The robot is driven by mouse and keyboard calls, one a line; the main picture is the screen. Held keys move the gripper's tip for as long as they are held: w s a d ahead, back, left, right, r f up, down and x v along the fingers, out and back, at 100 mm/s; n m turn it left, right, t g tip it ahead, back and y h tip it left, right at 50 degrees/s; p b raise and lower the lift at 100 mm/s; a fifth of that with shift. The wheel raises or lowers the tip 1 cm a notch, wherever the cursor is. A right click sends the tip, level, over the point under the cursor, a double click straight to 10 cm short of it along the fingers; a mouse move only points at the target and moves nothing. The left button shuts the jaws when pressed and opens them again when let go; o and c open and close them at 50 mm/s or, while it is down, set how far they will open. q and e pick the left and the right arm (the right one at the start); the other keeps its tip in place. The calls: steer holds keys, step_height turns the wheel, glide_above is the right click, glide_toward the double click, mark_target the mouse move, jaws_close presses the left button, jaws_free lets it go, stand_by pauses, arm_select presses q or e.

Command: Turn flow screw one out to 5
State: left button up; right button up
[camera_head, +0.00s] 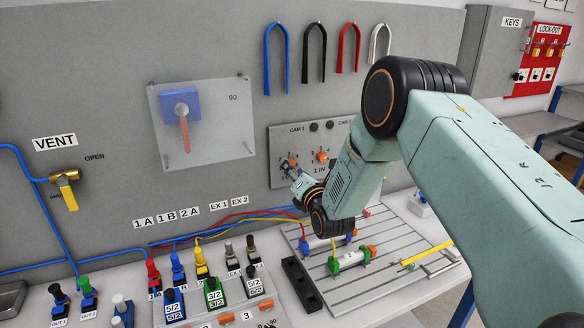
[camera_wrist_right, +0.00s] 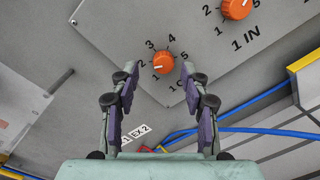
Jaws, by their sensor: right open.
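The flow screw one out is the small orange knob (camera_wrist_right: 163,62) with a dial numbered 1 to 5. Its white mark points lower left in the right wrist view, around 1 and 2; the exact reading is unclear. The label below it is partly hidden by a finger. My right gripper (camera_wrist_right: 159,78) is open, with its fingertips on either side of the knob in the picture and nothing held. In the head view, my right gripper (camera_head: 290,171) is close to the grey flow panel (camera_head: 278,145); contact cannot be told. My left gripper is not in view.
A second orange knob (camera_wrist_right: 236,8), labelled 1 IN, sits to the right on the same panel. The slotted plate (camera_head: 385,278) with cylinders lies under my right arm. A lever plate (camera_head: 205,145) is to the left.

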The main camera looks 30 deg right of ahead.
steer(key=shift+w+d+f, duration=0.1)
steer(key=shift+w+d, duration=0.05)
steer(key=shift+w, duration=0.35)
steer(key=shift+w+d+f, duration=0.1)
steer(key=shift+w+d, duration=0.05)
steer(key=shift+w, duration=0.3)
steer(key=shift+s+a+r, duration=0.1)
steer(key=shift+a+r, duration=0.05)
steer(key=shift+c, duration=1.2)
steer(key=shift+d, duration=0.2)
steer(key=c, duration=0.4)
jaws_close()
